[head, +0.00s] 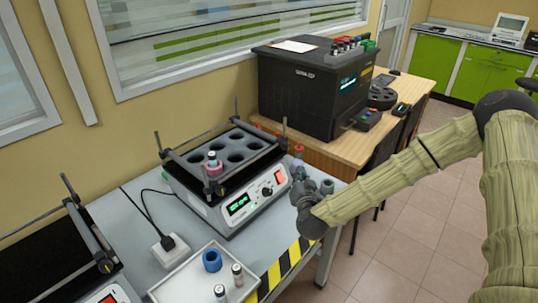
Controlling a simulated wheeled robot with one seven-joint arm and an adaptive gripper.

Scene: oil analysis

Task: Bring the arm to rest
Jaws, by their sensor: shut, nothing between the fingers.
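My arm (395,180) is covered in a pale greenish sleeve and reaches in from the right. My gripper (300,180) is at its left end, just right of the front of a heating or shaking device (235,207). The gripper is small here and its fingers point up and away; it is shut and holds nothing. The device has a lit green display, an orange switch and a black rack with several round wells. One well, front left, holds a pinkish-red vial with a pale top (213,165).
A white tray (185,280) with a blue ring (212,260) and two small vials lies at the table's front, by a yellow-black striped edge (285,262). A second device stands at lower left. A large black analyser (310,90) stands on a wooden table behind. Floor at right is open.

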